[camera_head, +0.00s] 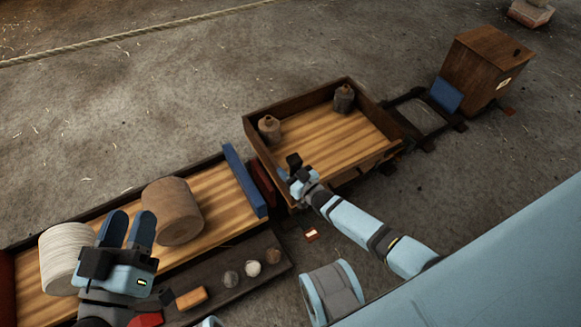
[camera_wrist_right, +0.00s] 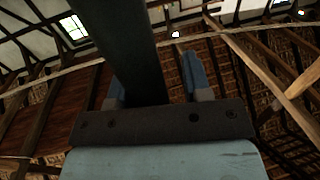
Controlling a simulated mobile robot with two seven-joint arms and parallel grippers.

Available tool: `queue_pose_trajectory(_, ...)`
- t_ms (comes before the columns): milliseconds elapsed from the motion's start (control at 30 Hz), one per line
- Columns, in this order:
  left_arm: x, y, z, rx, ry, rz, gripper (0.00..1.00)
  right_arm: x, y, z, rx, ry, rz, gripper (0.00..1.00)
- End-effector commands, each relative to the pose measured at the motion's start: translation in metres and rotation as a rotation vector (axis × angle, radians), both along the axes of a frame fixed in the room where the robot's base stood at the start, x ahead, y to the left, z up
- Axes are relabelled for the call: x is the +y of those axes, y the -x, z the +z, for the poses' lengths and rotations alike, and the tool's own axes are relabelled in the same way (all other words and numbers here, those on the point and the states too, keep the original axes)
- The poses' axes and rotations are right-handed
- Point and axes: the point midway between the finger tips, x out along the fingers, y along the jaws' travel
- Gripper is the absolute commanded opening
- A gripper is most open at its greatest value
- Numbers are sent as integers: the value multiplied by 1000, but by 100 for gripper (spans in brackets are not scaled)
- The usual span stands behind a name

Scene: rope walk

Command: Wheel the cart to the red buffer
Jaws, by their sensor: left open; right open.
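The cart (camera_head: 290,95) is an open wooden tray with a slatted floor, in the middle of the head view. My right gripper (camera_head: 292,174) is open at its near left corner. In the right wrist view a dark bar (camera_wrist_right: 115,45) runs between the open fingers (camera_wrist_right: 155,85); I cannot tell whether they touch it. A dark red block (camera_head: 263,184) is at the cart's left end, beside a blue board (camera_head: 245,180). A blue block (camera_head: 446,94) is beyond its right end. My left gripper (camera_head: 128,230) is open above the long bench at left.
The bench carries a white rope coil (camera_head: 60,255) and a brown roll (camera_head: 172,212). A dark shelf (camera_head: 213,262) in front holds small items. Dark rails (camera_head: 405,97) lead right to a wooden box (camera_head: 482,65). A rope (camera_head: 130,34) crosses the open floor behind.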

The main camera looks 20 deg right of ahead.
Motion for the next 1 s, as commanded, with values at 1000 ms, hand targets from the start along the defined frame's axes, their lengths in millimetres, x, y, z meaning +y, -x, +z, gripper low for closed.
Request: queue_pose_trajectory(1000,7,4,38,-93,38,49,43,-34,117,2,2,0,-1,55)
